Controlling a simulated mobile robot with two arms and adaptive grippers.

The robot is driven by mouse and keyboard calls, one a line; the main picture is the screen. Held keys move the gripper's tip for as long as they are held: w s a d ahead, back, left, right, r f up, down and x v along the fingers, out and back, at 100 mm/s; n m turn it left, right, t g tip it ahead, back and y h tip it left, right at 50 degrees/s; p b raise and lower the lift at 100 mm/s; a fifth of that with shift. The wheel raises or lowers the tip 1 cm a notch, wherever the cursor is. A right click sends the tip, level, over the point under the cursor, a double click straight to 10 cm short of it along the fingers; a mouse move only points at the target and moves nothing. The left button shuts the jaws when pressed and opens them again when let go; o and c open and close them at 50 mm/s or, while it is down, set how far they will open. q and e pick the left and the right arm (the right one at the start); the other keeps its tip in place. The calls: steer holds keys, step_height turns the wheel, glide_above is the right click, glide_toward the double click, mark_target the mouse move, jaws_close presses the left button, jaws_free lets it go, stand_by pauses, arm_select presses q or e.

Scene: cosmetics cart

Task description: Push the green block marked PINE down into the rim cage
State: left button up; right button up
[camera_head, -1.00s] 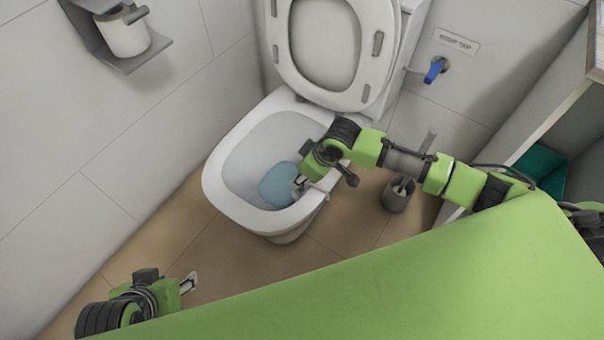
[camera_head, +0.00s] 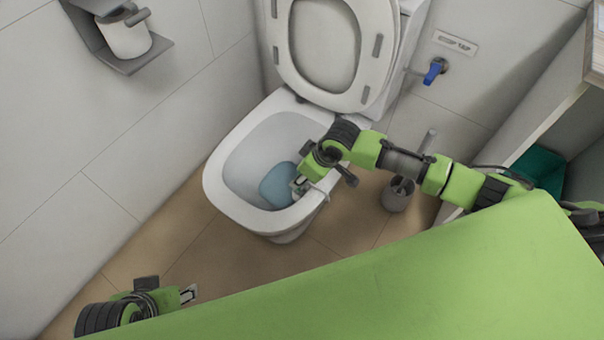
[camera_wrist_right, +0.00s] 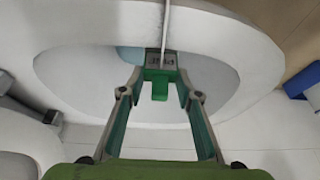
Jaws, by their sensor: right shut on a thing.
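The green block (camera_wrist_right: 160,86) shows in the right wrist view between the fingertips of my right gripper (camera_wrist_right: 160,92), which is shut on it. Dark lettering, upside down in this view, is on the grey face at its far end. A thin pale strip (camera_wrist_right: 165,25), seemingly part of the rim cage, runs from the block across the toilet rim. The rest of the cage is hidden, so I cannot tell how deep the block sits. In the head view my right gripper (camera_head: 299,184) is at the bowl's inner right edge. My left gripper (camera_head: 188,293) is low at the left, away from the toilet; its jaw opening is unclear.
The toilet (camera_head: 226,192) has its seat (camera_head: 278,62) raised. Blue water (camera_head: 277,186) lies in the bowl. A brush holder (camera_head: 398,195) stands on the floor at right, below a blue-handled tap (camera_head: 434,72). A paper holder (camera_head: 140,57) is on the left wall.

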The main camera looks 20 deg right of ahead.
arm_select(q)
steer(key=shift+s+a, duration=0.15)
steer(key=shift+s, duration=0.35)
steer(key=shift+r+p, duration=0.25)
steer(key=shift+p, duration=0.05)
steer(key=shift+r+p, duration=0.35)
stand_by(0.9)
steer(key=shift+w, duration=0.1)
